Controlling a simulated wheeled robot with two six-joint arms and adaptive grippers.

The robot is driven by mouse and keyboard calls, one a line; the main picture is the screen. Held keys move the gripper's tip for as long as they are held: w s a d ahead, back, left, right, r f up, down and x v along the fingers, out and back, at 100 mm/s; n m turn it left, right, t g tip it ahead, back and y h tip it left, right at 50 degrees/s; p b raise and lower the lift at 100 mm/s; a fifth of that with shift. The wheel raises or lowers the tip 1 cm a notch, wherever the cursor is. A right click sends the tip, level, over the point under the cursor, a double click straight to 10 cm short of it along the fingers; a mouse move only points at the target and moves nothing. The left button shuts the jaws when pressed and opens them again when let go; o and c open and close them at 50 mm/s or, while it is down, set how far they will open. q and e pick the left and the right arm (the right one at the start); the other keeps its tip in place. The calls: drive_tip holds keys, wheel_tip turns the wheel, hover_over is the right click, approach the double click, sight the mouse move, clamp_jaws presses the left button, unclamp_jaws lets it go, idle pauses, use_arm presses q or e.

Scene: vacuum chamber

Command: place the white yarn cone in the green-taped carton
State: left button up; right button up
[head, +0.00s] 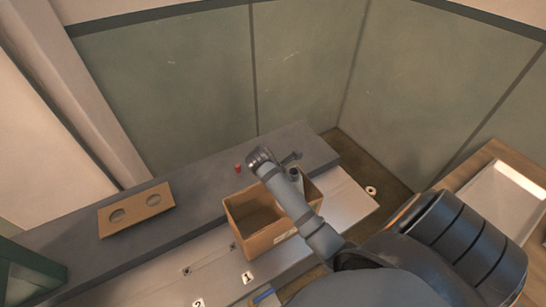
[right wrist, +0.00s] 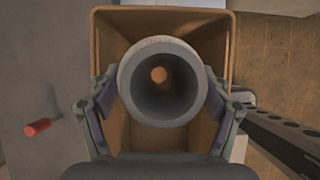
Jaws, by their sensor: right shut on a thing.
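My right gripper (right wrist: 162,92) is shut on the white yarn cone (right wrist: 133,75), which looks grey and hollow and is seen end-on from above. A brown spot shows through the hole at its far end. The open brown carton (right wrist: 218,30) lies below and around the cone in the right wrist view. In the head view the carton (head: 266,243) stands on the bench with my right arm crossing over its right part. A pale label shows on its front; I cannot make out green tape. How far the cone is above the carton floor is unclear. My left gripper is out of view.
A brown board with two holes (head: 155,200) lies farther left. Number cards 1 (head: 248,277) and 2 (head: 199,303) are in front. A white tray (head: 503,207) is at right.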

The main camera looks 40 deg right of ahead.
use_arm(q)
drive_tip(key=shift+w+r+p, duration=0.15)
drive_tip(key=shift+p, duration=0.25)
use_arm(e)
wheel_tip(320, 180, down, 10)
drive_tip(key=shift+f, duration=0.15)
drive_tip(key=shift+s, duration=0.1)
drive_tip(key=o, duration=1.2)
drive_tip(key=shift+o, duration=0.2)
drive_tip(key=shift+f, duration=0.1)
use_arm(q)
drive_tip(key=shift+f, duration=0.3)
use_arm(e)
drive_tip(key=v, duration=1.2)
